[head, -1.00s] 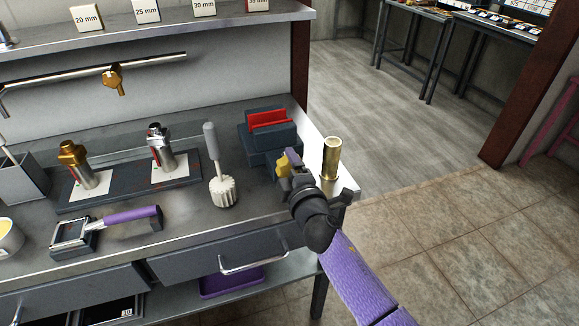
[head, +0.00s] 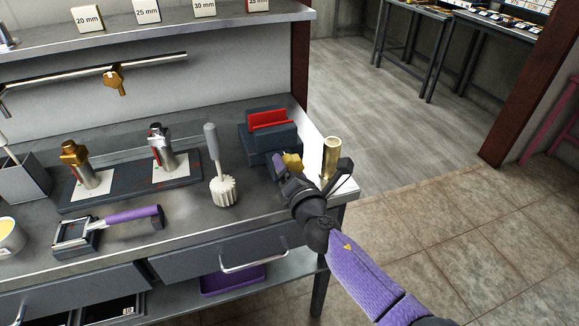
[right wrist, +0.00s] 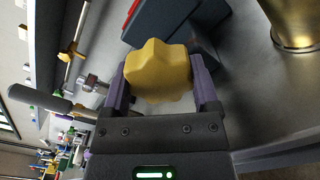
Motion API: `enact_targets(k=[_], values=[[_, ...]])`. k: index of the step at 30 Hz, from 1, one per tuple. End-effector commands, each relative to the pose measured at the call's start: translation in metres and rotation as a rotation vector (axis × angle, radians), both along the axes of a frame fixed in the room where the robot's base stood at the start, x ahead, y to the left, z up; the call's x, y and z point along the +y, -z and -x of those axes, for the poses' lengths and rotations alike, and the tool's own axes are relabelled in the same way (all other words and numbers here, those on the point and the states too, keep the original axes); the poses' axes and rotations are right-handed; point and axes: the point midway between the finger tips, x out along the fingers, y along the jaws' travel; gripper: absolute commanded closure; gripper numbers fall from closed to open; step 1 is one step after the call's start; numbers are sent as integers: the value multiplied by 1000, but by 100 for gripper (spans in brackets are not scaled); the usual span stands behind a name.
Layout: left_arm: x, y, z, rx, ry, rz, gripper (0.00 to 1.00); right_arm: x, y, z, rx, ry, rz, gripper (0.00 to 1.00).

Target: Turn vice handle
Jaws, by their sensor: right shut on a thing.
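The vice (head: 268,142) is dark blue-grey with red jaws and stands at the right end of the bench. Its yellow, knob-like handle (head: 292,161) faces the front. In the right wrist view the lobed handle (right wrist: 158,72) sits between the two purple fingers of my right gripper (right wrist: 160,84), which is shut on it. The vice body (right wrist: 180,30) shows just behind. In the head view my right gripper (head: 285,168) is at the handle and partly hides it. My left gripper is not in view.
A brass cylinder (head: 331,158) stands upright close to the right of my gripper. A white brush (head: 222,190) with a grey handle stands to the left. Two valve-like fittings (head: 160,148) on a dark base and a purple-handled tool (head: 132,215) lie further left.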

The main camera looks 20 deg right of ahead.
Motion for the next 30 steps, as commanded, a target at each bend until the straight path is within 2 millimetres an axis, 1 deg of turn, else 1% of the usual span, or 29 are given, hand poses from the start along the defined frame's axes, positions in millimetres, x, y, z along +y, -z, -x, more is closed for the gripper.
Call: enact_targets(k=[8, 20, 30], values=[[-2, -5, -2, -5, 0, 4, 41, 0, 1, 0, -5, -2, 260, 82], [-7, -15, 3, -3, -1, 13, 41, -2, 1, 0, -18, -2, 640, 82], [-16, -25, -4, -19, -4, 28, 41, -2, 1, 0, -29, -3, 962, 82]])
